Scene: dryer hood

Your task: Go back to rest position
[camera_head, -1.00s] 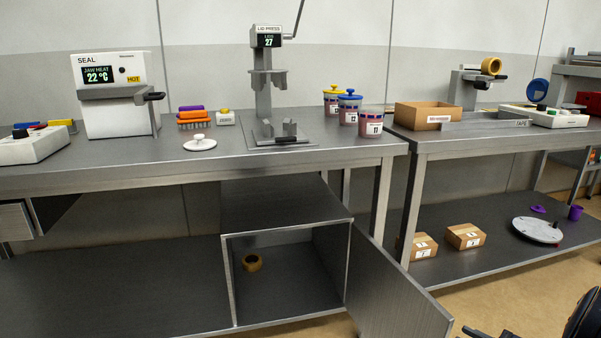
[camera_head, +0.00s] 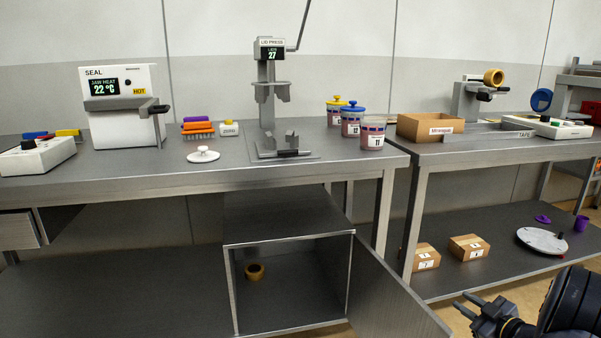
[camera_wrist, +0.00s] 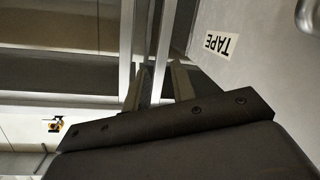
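My gripper (camera_head: 464,305) is at the lower right of the head view, in front of the right bench and away from the things on it. Its two fingers are apart with nothing between them. In the wrist view the gripper (camera_wrist: 158,82) also shows two separated fingers, with a gap and metal frame parts behind. The rest position itself is not marked in either view.
An open cabinet door (camera_head: 385,295) swings out left of my gripper. The right bench's lower shelf (camera_head: 490,270) bears cardboard boxes (camera_head: 468,247) and a white disc (camera_head: 542,240). A TAPE label (camera_wrist: 221,43) shows in the wrist view.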

